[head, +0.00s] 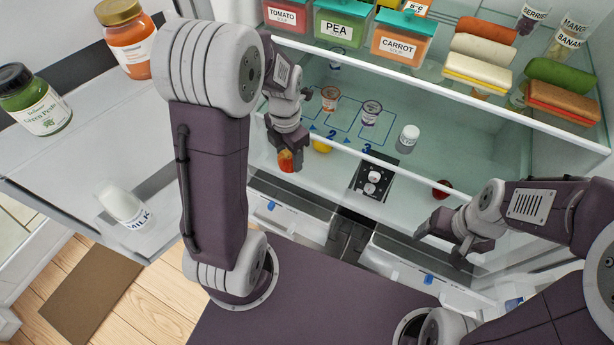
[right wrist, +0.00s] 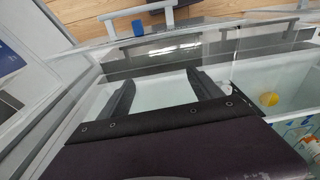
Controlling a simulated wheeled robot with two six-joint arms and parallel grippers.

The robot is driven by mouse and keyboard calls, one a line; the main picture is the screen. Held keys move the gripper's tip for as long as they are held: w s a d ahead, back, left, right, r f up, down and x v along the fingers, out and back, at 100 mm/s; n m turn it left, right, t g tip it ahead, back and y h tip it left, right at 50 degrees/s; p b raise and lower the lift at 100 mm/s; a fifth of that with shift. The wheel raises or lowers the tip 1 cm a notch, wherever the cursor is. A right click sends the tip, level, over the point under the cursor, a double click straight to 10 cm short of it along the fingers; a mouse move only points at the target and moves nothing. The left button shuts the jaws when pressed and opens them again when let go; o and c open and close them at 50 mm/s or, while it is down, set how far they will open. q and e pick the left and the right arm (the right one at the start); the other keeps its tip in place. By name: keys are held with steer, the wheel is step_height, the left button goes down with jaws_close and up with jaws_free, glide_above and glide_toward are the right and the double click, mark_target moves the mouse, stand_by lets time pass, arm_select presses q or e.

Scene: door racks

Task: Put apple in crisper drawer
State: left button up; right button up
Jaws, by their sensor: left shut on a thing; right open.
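A red and yellow apple (head: 286,161) is in my left gripper (head: 288,157), which is shut on it at the front edge of a fridge shelf, left of centre. My right gripper (head: 447,243) is open and empty at the lower right, over the fridge front; its two fingers also show in the right wrist view (right wrist: 160,92). The crisper drawers lie low in the fridge, a left one (head: 288,213) and a right one (head: 410,262). A second small red round thing (head: 442,189) shows behind the clear front at the right.
A yellow fruit (head: 322,146) lies just right of the apple. Small jars (head: 371,112) and a white-capped jar (head: 408,138) stand on the numbered shelf. Labelled boxes (head: 340,28) fill the shelf above. The open door (head: 80,150) at the left holds jars and a milk bottle (head: 122,205).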

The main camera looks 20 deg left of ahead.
arm_select(q)
step_height(320, 180, down, 8)
steer(key=b, duration=0.4)
glide_above(293, 196)
step_height(293, 196, down, 5)
steer(key=shift+r, duration=0.1)
steer(key=shift+w+f, duration=0.1)
steer(key=shift+f, duration=0.35)
step_height(293, 196, down, 4)
steer(key=shift+r, duration=0.15)
steer(key=shift+f, duration=0.2)
steer(key=shift+f, duration=0.1)
steer(key=o, duration=1.4)
steer(key=shift+o, duration=0.2)
